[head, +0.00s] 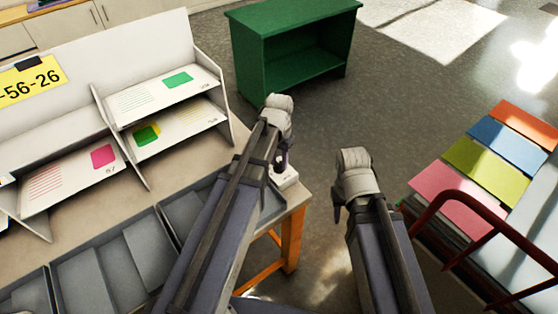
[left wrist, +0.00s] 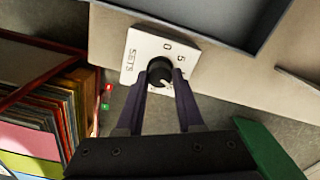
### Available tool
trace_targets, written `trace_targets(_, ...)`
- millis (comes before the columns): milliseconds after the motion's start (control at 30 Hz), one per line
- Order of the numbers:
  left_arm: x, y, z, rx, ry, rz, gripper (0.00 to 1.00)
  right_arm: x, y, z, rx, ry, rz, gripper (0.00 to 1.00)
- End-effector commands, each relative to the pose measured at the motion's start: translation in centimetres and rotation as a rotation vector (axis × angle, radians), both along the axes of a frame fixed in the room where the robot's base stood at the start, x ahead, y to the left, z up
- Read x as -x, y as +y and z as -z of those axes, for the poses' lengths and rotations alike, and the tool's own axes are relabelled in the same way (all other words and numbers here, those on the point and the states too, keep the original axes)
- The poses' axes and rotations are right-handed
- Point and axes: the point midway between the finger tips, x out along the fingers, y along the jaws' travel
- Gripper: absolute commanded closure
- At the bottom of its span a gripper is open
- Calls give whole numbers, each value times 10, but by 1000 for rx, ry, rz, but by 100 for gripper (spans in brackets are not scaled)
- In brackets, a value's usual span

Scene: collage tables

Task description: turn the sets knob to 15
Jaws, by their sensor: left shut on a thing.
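The sets knob (left wrist: 159,72) is a round black dial on a white plate (left wrist: 134,55) lettered SETS, with 0 and 5 readable beside it. Other marks are hidden or too small, and I cannot tell which number the dial points to. My left gripper (left wrist: 162,80) has its dark fingers on both sides of the knob, shut on it. In the head view my left gripper (head: 280,162) is at the white plate (head: 286,178) on the table's right end; the knob is hidden there. My right gripper (head: 338,206) hangs over the floor, apart from the table; its jaws are unclear.
The table carries a white rack (head: 120,185) with cards and grey trays (head: 105,276). A green shelf (head: 255,65) stands behind. To the right is a red-framed cart (head: 480,205) with coloured sheets. Open floor (head: 400,100) lies between.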

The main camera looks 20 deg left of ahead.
Motion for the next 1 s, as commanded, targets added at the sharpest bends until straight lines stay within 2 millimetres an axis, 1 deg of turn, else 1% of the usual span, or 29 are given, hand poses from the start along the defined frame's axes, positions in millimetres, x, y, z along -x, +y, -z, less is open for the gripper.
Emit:
trace_targets(200, 0, 0, 0, 0, 0, 169, 100, 0, 0, 0, 0, 0, 0, 62)
trace_targets(500, 0, 0, 0, 0, 0, 327, 100, 0, 0, 0, 0, 0, 0, 62)
trace_targets(700, 0, 0, 0, 0, 0, 378, 100, 0, 0, 0, 0, 0, 0, 62)
trace_targets(1000, 0, 0, 0, 0, 0, 395, 100, 0, 0, 0, 0, 0, 0, 62)
